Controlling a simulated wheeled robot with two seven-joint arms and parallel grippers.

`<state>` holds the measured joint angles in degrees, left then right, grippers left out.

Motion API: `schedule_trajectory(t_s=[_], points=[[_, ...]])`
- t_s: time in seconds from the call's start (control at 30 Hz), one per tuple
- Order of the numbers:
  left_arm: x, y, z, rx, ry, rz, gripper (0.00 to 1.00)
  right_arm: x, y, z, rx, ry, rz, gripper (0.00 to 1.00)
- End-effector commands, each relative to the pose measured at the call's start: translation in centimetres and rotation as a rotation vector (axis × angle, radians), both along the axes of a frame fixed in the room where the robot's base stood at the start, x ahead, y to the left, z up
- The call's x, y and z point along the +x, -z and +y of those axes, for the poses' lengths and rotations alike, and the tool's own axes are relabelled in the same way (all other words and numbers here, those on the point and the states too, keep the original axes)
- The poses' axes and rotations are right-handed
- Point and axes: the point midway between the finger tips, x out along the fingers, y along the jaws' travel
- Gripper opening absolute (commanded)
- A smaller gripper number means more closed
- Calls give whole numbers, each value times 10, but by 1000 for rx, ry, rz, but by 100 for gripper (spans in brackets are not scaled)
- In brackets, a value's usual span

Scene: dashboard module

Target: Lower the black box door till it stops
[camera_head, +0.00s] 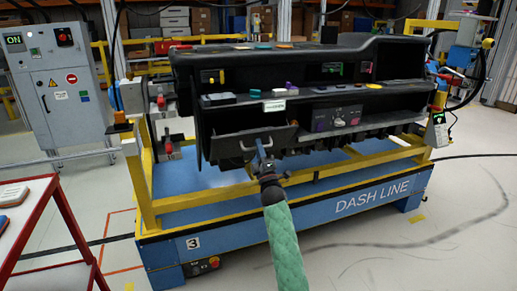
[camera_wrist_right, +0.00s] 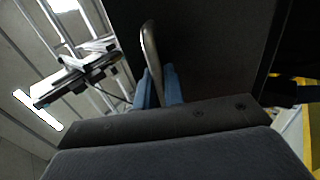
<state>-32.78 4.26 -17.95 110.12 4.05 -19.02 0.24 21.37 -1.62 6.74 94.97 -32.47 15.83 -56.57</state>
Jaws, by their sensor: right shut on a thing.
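The black box door (camera_head: 228,143) is a dark panel at the lower left of the black dashboard module (camera_head: 215,121). It looks tilted out from the dash, but its exact angle is hard to tell. A light metal handle (camera_wrist_right: 150,45) stands out from it. My right gripper (camera_head: 263,152) is at the front of the door. In the right wrist view its blue fingers (camera_wrist_right: 158,88) are shut around the handle, next to the dark door face (camera_wrist_right: 215,50). My left gripper is not in view.
The dashboard rests on a blue and yellow stand (camera_head: 370,198) marked DASH LINE. A red cart (camera_head: 50,205) is at the left front, and a grey control cabinet (camera_head: 60,95) is behind it. The floor at the front right is clear apart from a cable.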

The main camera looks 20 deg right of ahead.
Motion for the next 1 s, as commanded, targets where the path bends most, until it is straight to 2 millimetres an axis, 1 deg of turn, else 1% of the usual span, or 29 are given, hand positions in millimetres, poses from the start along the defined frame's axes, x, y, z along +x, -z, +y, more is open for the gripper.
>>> schedule_trajectory(t_s=[0.27, 0.3, 0.63, 0.77, 0.87, 1.0], points=[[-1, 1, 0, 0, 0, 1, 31, 0, 1, -1, 1, 2, 2, 0], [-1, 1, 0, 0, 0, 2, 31, 0, 1, -1, 1, 2, 2, 15], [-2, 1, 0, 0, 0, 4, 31, -2, 2, -1, 1, 1, 1, 15], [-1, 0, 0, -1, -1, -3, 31, -10, 11, -1, 1, 1, 2, 15], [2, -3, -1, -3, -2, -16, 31, -22, 20, -1, 1, 1, 2, 15], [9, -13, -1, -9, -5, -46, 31, -38, 34, -2, 1, 2, 3, 15]])
